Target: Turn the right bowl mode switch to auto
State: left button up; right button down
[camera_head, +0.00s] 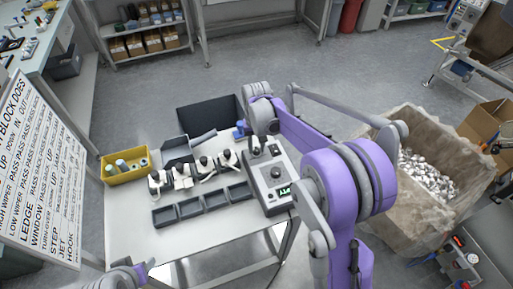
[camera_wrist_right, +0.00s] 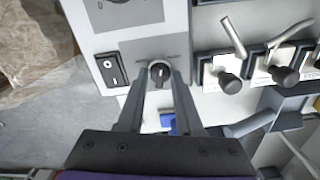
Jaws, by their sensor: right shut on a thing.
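The grey control box (camera_head: 268,203) stands at the right end of the white table, with a small lit display facing front. It also shows in the right wrist view (camera_wrist_right: 150,36). There, a small black rotary switch (camera_wrist_right: 160,72) sits on the panel with its pointer roughly upright in the picture. My right gripper (camera_wrist_right: 160,78) is shut on this switch, one finger on each side. Its label is unreadable, so I cannot tell which mode it points to. In the head view my right arm hides part of the box. Only part of my left arm shows at the bottom left.
A black rocker switch (camera_wrist_right: 111,69) lies close beside my finger. Black-knobbed levers (camera_wrist_right: 231,83) stand beside the box. Grey trays (camera_head: 203,206) and a yellow bin (camera_head: 124,177) are on the table. A large bin of metallic parts (camera_head: 386,205) stands right of my arm.

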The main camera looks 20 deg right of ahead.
aim_at(257, 149)
jog(key=n+b, duration=0.1)
jog(key=n, duration=0.4)
jog(key=shift+n, duration=0.3)
jog(key=n+b, duration=0.1)
jog(key=n, duration=0.4)
jog(key=shift+n, duration=0.7)
jog(key=c, duration=0.6)
grip_release()
jog(key=shift+o, duration=0.2)
notch_tip(257, 149, up, 11)
jog(key=shift+p, duration=0.3)
jog(key=shift+s, duration=0.1)
